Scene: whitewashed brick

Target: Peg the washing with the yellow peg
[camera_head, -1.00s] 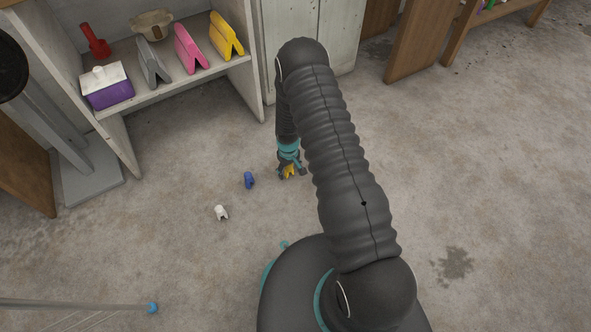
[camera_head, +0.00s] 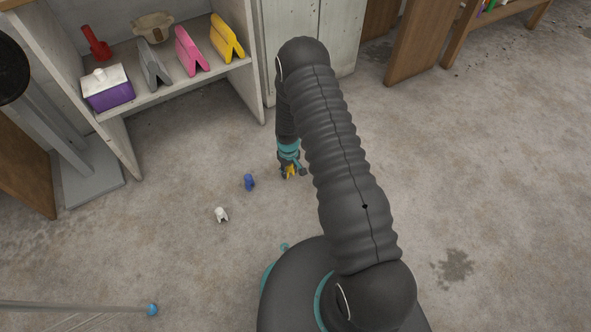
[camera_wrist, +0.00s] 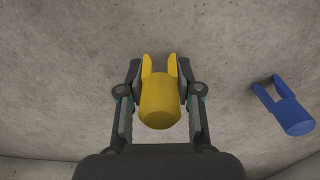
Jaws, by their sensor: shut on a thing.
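The yellow peg (camera_wrist: 158,104) sits between the fingers of my gripper (camera_wrist: 159,98) in the wrist view, its two prongs pointing away from the palm. My gripper is shut on it. In the head view my gripper (camera_head: 291,172) is low over the concrete floor, with a bit of the yellow peg (camera_head: 291,171) showing. I cannot tell whether the peg touches the floor. No washing can be made out; the end of a rail or line frame with a blue tip (camera_head: 152,309) shows at the lower left.
A blue peg (camera_head: 249,182) and a white peg (camera_head: 221,214) are on the floor left of my gripper; the blue one (camera_wrist: 289,108) also shows in the wrist view. A shelf unit (camera_head: 190,84) holding several items stands behind. The floor to the right is clear.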

